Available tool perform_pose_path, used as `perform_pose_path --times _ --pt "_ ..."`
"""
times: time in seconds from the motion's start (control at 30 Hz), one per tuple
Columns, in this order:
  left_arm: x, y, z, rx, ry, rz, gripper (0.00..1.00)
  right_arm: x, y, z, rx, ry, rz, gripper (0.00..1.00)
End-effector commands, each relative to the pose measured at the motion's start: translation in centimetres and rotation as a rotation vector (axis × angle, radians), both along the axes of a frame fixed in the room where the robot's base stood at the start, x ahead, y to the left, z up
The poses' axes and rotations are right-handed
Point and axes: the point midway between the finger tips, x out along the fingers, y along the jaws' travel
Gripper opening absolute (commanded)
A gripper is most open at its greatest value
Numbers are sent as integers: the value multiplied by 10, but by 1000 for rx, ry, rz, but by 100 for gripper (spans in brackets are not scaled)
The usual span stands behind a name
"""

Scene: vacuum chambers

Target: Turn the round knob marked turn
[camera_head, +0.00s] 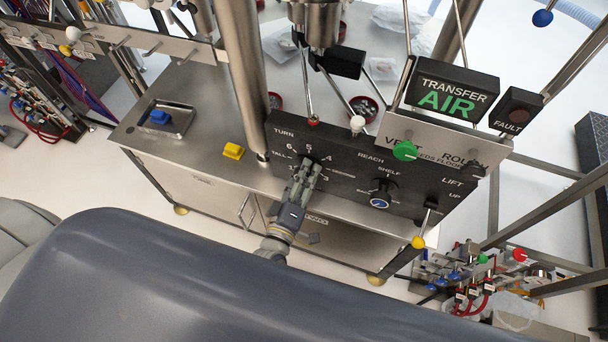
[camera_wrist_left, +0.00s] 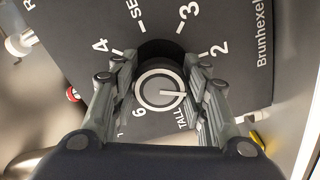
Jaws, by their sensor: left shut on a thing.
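The round knob, at the TURN marking, sits on the black control panel (camera_head: 337,150). In the left wrist view the knob (camera_wrist_left: 160,92) shows a light ring and a white pointer line that points to the picture's right, above the word TALL. Numbers circle it on the panel. My left gripper (camera_head: 306,170) reaches over the knob, and its fingers hide most of it in the head view. In the left wrist view the left gripper's two fingers (camera_wrist_left: 159,100) stand on either side of the knob, shut on it. My right gripper is not in view.
A green knob (camera_head: 405,150) is above. A metal post (camera_head: 243,75) rises behind the panel's left end.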

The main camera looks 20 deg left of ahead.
Motion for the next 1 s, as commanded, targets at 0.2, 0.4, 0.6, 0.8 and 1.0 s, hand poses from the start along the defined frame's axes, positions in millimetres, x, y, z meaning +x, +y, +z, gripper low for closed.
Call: perform_pose_path --times 0.2,0.4,0.6,0.8,1.0 --pt "0 -1 -2 -185 9 -3 17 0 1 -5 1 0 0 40" --pt "0 -2 -1 -314 13 -3 17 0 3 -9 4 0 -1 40" --pt "-1 -2 -1 -394 17 -3 17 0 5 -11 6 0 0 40" --pt "-1 -2 0 -429 18 -4 17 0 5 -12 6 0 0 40" --pt "-1 -2 0 -436 18 -3 17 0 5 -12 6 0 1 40"
